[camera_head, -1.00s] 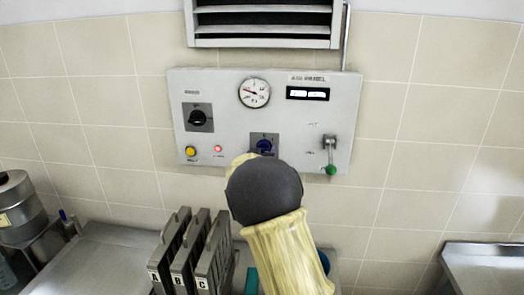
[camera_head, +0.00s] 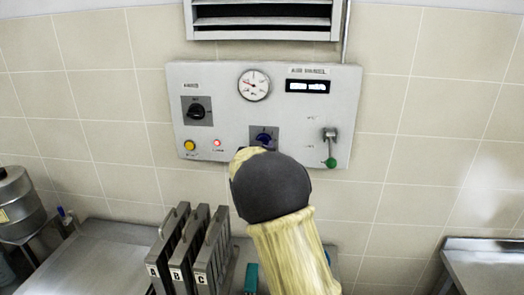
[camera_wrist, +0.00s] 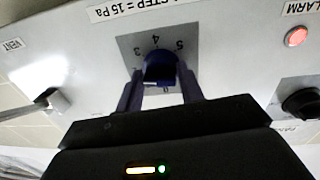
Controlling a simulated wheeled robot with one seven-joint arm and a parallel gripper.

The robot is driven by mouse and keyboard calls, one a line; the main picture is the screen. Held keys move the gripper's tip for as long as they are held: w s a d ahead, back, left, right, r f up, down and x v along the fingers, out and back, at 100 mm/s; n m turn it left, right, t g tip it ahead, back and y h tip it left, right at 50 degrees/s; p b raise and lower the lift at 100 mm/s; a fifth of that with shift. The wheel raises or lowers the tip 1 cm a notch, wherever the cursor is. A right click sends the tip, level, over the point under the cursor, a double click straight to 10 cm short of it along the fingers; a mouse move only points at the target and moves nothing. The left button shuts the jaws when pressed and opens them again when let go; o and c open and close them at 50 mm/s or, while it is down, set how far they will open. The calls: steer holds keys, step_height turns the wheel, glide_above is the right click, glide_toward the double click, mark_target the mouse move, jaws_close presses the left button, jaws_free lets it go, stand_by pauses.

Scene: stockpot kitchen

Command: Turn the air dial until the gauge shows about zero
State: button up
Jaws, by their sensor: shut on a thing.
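The air dial is a dark blue knob (camera_wrist: 160,68) on a grey square plate with numbers around it, under a label reading "STEP = 15 Pa". In the wrist view my gripper (camera_wrist: 160,86) has its two dark fingers on either side of the knob, shut on it. In the head view the dial (camera_head: 263,138) shows just above my rounded dark wrist, which hides the fingers. The round white gauge (camera_head: 254,85) is at the panel's upper middle. Its needle points to the upper left; its numbers are too small to read.
The grey panel (camera_head: 340,100) also carries a black knob (camera_head: 196,111), a yellow button (camera_head: 190,145), a lit red lamp (camera_head: 217,143), a display (camera_head: 307,87) and a green-tipped lever (camera_head: 331,160). Lettered upright plates (camera_head: 180,250) stand below, left of my arm.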

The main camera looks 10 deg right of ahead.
steer(key=shift+r+m+b, duration=0.1)
steer(key=shift+m+b, duration=2.8)
steer(key=shift+m, duration=0.6)
steer(key=o, duration=1)
steer(key=shift+c, duration=0.2)
steer(key=shift+s, duration=0.1)
steer(key=b+v, duration=0.4)
steer(key=v, duration=1.3)
steer(key=shift+s+r, duration=0.15)
steer(key=shift+r, duration=0.2)
